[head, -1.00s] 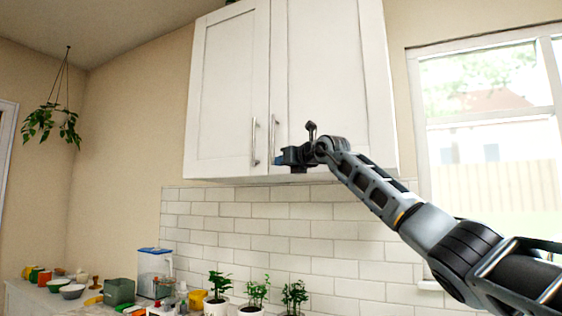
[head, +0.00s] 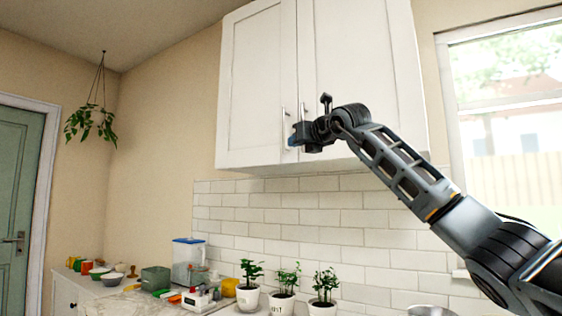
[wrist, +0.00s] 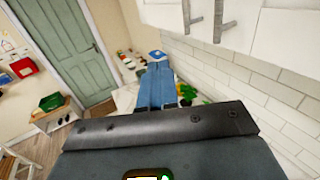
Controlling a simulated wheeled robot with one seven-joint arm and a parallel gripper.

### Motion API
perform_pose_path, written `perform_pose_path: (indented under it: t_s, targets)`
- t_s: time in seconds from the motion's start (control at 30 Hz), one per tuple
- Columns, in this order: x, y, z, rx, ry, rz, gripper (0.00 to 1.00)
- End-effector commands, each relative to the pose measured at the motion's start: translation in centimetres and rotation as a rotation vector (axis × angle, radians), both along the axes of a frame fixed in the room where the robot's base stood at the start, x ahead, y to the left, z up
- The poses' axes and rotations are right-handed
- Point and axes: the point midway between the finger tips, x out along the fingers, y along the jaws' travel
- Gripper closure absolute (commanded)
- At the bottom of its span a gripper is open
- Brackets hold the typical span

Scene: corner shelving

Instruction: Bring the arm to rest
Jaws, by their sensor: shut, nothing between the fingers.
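My gripper (head: 292,141) is raised in front of the lower part of the white wall cabinet (head: 258,85), close to its handles in the head view. In the wrist view the blue fingers of my gripper (wrist: 157,70) lie together, shut and empty, pointing out over the counter. Whether the gripper touches the cabinet cannot be told, though a gap shows beside the handles in the wrist view. Both cabinet doors look closed.
Potted plants (head: 284,284), a clear container with a blue lid (head: 188,262), a grey-green box (head: 156,278) and bowls (head: 99,271) stand on the counter below. A window (head: 510,130) is at right. A green door (head: 15,200) is at far left. A plant (head: 92,124) hangs near the corner.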

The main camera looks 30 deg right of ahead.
Motion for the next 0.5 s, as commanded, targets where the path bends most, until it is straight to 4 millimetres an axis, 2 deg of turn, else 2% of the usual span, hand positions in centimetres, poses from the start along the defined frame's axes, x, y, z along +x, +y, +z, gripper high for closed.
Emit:
perform_pose_path:
  t_s: [0.23,0.3,0.37,0.47,0.5]
  targets:
    - [-0.1,0.3,0.0,0.001,0.0,0.002,1.0]
    - [0.1,0.6,-0.6,0.013,0.003,0.014,1.0]
    - [0.4,1.2,-1.9,0.04,0.01,0.043,1.0]
    - [1.2,3.5,-5.4,0.119,0.023,0.13,1.0]
    - [1.5,4.7,-7.2,0.163,0.031,0.175,1.0]
